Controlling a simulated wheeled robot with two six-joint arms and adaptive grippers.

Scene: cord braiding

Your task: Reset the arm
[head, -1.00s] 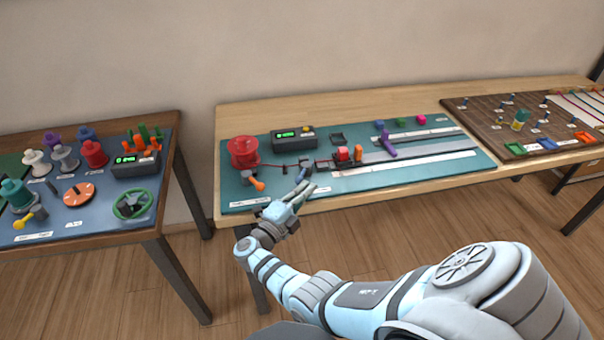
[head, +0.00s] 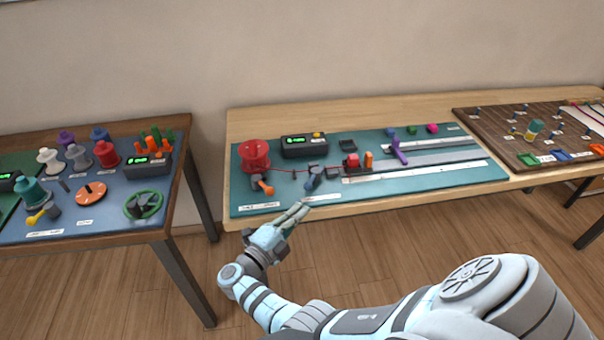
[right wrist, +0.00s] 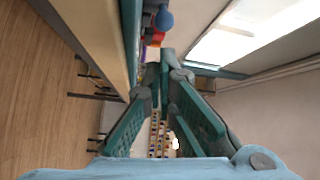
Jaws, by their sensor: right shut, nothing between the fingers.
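My right gripper (head: 300,211) is shut and empty, just off the front edge of the middle table. In the right wrist view the fingers (right wrist: 165,70) come together with nothing between them. On the teal mat (head: 385,191) stand a red spool (head: 255,154) with a red cord running right, an orange-tipped handle (head: 262,184), and a dark grey-blue lever (head: 314,178). A black box with a green display (head: 303,147) sits behind them. My left gripper does not show.
A brown pegboard (head: 500,124) lies at the right. Open floor (head: 430,228) is in front of the middle table.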

